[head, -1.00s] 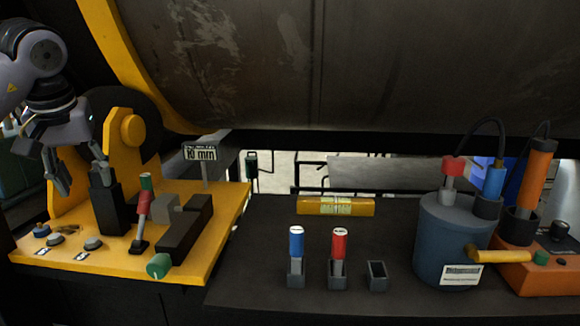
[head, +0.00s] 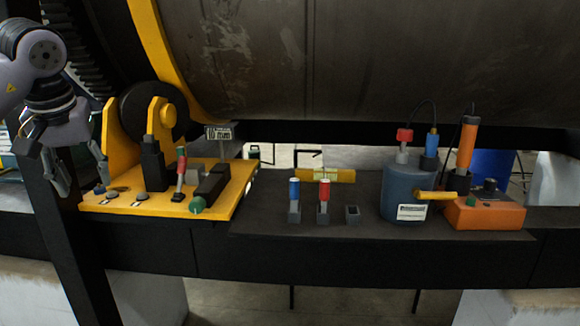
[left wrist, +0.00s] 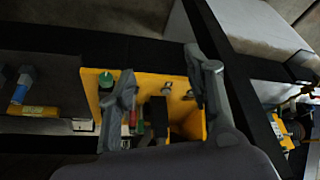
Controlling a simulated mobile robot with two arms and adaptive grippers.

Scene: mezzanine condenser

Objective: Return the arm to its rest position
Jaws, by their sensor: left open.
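My left gripper (head: 74,172) hangs at the left of the head view, fingers pointing down and apart, with nothing between them. It is left of and in front of the yellow fixture plate (head: 228,203). In the left wrist view its two fingers (left wrist: 165,95) frame the yellow plate (left wrist: 95,95) from above, with a gap between gripper and plate. My right gripper is not in view.
A black post (head: 62,235) stands close by my left gripper. The dark bench (head: 330,225) carries a blue plug (head: 294,190), a red plug (head: 324,190), a yellow level (head: 330,175), a blue-grey canister (head: 400,190) and an orange box (head: 485,213). A large drum fills the back.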

